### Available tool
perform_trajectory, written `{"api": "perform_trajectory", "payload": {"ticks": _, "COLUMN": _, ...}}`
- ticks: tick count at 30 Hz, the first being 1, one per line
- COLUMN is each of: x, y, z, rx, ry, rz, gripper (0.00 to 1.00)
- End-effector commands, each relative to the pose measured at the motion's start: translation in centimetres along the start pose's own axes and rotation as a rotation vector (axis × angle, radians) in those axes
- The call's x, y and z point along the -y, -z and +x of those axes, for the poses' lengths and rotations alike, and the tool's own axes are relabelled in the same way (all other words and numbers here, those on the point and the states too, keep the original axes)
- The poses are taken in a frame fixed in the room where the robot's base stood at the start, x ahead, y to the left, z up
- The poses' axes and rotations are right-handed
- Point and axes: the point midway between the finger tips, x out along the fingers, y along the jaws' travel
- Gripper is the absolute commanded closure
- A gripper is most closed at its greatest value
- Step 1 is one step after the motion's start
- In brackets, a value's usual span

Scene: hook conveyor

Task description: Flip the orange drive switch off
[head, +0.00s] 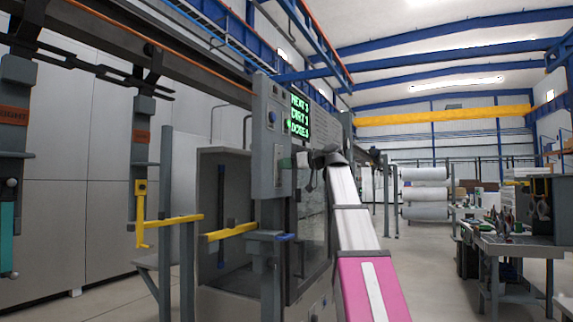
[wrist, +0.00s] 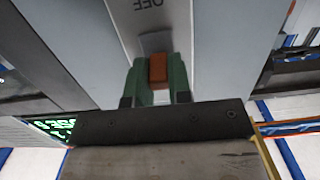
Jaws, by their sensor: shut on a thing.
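The orange drive switch (wrist: 158,72) shows in the wrist view as a small orange block on a grey metal plate. My gripper (wrist: 157,82) has its green fingertips closed on both sides of it. The word OFF (wrist: 149,3) is on the plate at the top edge, upside down in this view. In the head view my gripper (head: 318,158) is at the right side of the grey control box (head: 268,150). The switch is hidden there behind my gripper and arm.
A green-lettered display (head: 299,118) stands above the switch area. A grey cabinet (head: 225,170) and yellow bars (head: 230,231) are to the left. Hooks hang from an overhead rail at far left. A workbench with tools (head: 515,245) stands at right; the floor between is clear.

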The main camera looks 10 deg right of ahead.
Motion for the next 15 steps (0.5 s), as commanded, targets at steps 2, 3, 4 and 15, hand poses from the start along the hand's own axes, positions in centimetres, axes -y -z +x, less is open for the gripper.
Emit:
{"api": "perform_trajectory", "payload": {"ticks": 2, "x": 0.2, "y": -0.6, "z": -0.1, "rx": -0.071, "ry": -0.001, "rz": 0.002, "gripper": 1.00}}
{"api": "perform_trajectory", "payload": {"ticks": 3, "x": 0.2, "y": -0.7, "z": -0.1, "rx": -0.107, "ry": -0.001, "rz": 0.003, "gripper": 1.00}}
{"api": "perform_trajectory", "payload": {"ticks": 4, "x": 0.2, "y": -0.8, "z": -0.1, "rx": -0.133, "ry": 0.000, "rz": 0.003, "gripper": 1.00}}
{"api": "perform_trajectory", "payload": {"ticks": 15, "x": 0.1, "y": -1.6, "z": 0.1, "rx": -0.420, "ry": -0.001, "rz": 0.004, "gripper": 1.00}}
